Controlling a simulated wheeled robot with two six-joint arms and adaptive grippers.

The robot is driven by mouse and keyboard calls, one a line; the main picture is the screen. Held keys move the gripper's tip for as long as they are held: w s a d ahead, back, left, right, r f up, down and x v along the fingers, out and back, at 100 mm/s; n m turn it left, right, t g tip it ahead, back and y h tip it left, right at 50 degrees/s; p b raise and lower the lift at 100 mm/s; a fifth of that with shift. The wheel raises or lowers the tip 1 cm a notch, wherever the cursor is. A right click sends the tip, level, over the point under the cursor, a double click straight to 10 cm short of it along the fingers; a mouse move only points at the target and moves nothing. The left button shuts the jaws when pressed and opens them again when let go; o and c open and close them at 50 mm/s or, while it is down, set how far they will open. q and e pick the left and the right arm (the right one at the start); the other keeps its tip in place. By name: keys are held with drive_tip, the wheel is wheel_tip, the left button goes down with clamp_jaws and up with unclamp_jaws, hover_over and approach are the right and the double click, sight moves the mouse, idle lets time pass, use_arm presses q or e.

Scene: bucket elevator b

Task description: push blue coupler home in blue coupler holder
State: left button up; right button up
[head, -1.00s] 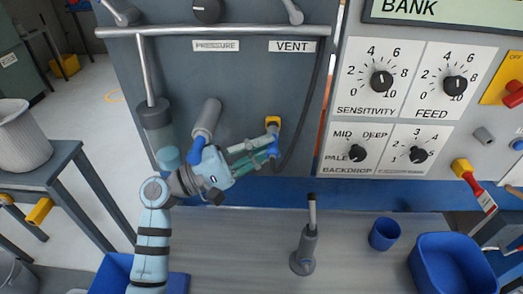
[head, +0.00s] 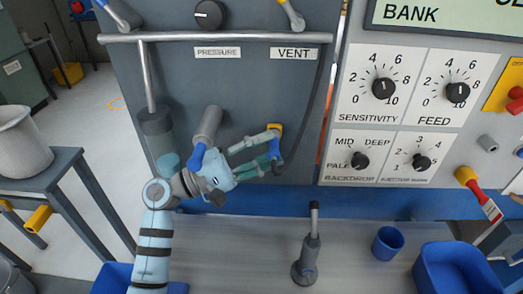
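The blue coupler (head: 274,150) is small and sits on the grey panel, just below a yellow-collared socket that I take for the blue coupler holder (head: 275,129). A black hose runs from it up the panel's right side. My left gripper (head: 276,149) reaches in from the left. Its two fingers stand apart, one above and one below the coupler, and I see no clear grip on it. The fingers partly hide the coupler, so I cannot tell how deep it sits. My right gripper is not in view.
A grey cylinder with a blue end (head: 208,124) sticks out above my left wrist. A metal rail (head: 220,38) crosses the panel top. On the bench (head: 240,245) stand a grey upright tool (head: 306,262), a blue cup (head: 386,243) and a blue bin (head: 452,252).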

use_arm(q)
drive_tip(key=v, duration=1.2)
